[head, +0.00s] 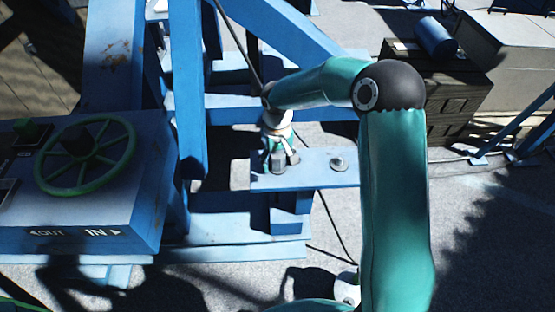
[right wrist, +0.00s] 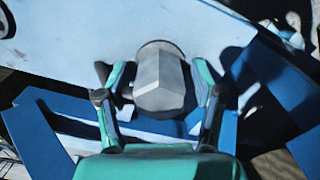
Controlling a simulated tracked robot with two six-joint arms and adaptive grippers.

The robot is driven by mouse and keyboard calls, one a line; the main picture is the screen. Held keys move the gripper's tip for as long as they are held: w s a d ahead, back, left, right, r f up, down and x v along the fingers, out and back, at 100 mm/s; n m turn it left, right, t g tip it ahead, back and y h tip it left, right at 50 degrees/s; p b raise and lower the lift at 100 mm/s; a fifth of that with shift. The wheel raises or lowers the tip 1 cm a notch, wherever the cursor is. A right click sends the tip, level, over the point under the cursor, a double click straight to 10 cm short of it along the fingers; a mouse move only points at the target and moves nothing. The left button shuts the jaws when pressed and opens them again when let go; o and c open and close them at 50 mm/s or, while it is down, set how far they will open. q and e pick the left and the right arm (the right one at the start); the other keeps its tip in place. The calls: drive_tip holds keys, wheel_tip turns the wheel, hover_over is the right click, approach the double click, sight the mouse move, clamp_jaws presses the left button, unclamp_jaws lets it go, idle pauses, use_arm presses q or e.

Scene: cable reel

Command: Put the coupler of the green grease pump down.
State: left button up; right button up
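My right gripper (head: 279,158) is low over a blue plate (head: 313,180) in the middle of the head view. In the right wrist view a grey faceted block-like piece (right wrist: 160,82) stands at the plate's edge. The fingers of my right gripper (right wrist: 160,80) are on both sides of it, with narrow gaps visible, so the gripper looks open. I cannot tell whether this grey piece is the coupler. No green grease pump can be made out for certain. My left gripper is not in view.
A round grey fitting (head: 338,163) sits on the plate to the right. A blue box with a green handwheel (head: 86,156) stands at the left. Blue frame beams rise behind the gripper. A dark cable (head: 332,222) runs below the plate. Dark cases (head: 440,85) stand at the back right.

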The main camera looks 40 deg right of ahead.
sight(277, 154)
wheel_tip(277, 154, up, 12)
drive_tip(key=shift+r+b, duration=0.15)
drive_tip(key=shift+b, duration=0.3)
idle(0.7)
